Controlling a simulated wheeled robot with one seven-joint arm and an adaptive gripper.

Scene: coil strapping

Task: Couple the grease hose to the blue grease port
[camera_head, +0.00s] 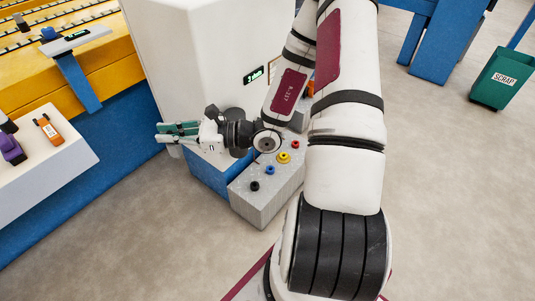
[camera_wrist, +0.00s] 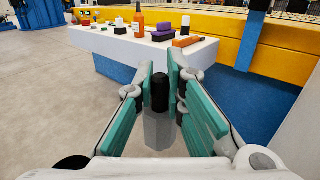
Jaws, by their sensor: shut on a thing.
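In the wrist view my gripper (camera_wrist: 163,88) is shut on a short cylinder with a black end (camera_wrist: 160,92) and a grey body, which appears to be the grease hose's end. No trailing hose can be made out. The blue grease port (camera_head: 270,170) is on top of the grey block (camera_head: 265,206), between a black port (camera_head: 255,186) and a yellow port (camera_head: 284,158). My gripper is apart from it, to its upper left.
A red port (camera_head: 295,144) is farther back on the block. The white machine (camera_head: 205,55) stands behind. A white table (camera_head: 50,172) at left holds an orange tool (camera_head: 48,130) and a purple item (camera_head: 10,149). A green scrap bin (camera_head: 502,78) is far right.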

